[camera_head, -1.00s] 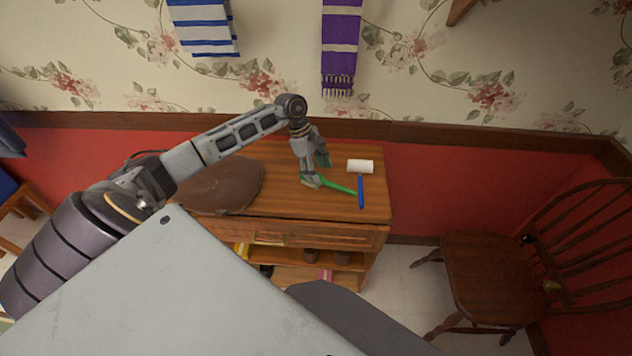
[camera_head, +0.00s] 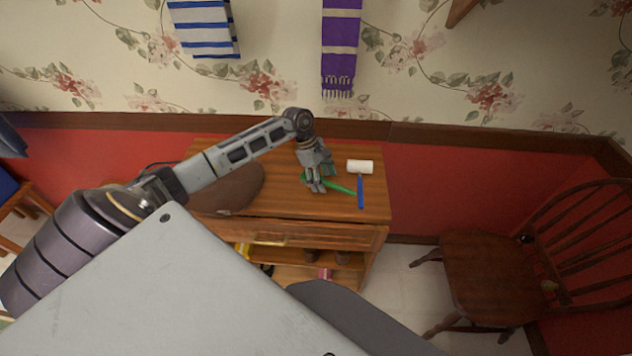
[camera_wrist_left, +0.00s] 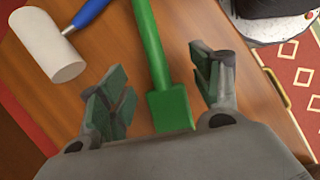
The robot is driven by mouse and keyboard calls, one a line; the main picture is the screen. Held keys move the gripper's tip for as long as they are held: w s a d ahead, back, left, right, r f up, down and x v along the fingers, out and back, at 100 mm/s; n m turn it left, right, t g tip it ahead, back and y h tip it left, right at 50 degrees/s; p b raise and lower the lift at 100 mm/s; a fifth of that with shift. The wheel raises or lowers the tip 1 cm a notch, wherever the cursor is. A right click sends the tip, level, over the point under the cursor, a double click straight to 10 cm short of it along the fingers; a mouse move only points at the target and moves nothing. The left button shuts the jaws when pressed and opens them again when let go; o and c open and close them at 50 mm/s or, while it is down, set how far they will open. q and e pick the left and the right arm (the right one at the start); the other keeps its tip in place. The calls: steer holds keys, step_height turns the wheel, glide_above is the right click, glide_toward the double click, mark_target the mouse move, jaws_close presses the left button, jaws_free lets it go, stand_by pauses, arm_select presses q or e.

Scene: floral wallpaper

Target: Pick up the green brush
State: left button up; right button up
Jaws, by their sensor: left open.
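The green brush (camera_head: 342,189) lies on the wooden cabinet top (camera_head: 285,207), partly hidden under my left gripper in the head view. In the left wrist view the green brush (camera_wrist_left: 152,50) runs down between the two fingers, its wider block end near the palm. My left gripper (camera_head: 320,184) is open and just above the brush. In the wrist view its fingers (camera_wrist_left: 160,90) stand apart on either side of the brush, with a gap to each side. My right gripper is not in view.
A white roller with a blue handle (camera_head: 361,190) lies just right of the brush. A brown hat-like item (camera_head: 235,190) lies to the left, partly behind my arm. A wooden chair (camera_head: 490,265) stands at the right. The cabinet's front edge is close.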

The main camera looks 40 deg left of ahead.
arm_select(q)
steer(key=shift+d+f, duration=0.3)
steer(key=shift+f, duration=0.55)
steer(key=shift+c, duration=0.5)
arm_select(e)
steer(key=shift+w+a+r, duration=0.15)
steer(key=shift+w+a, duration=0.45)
arm_select(q)
steer(key=c, duration=1.2)
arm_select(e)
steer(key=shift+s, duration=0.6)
arm_select(q)
steer(key=shift+r, duration=0.1)
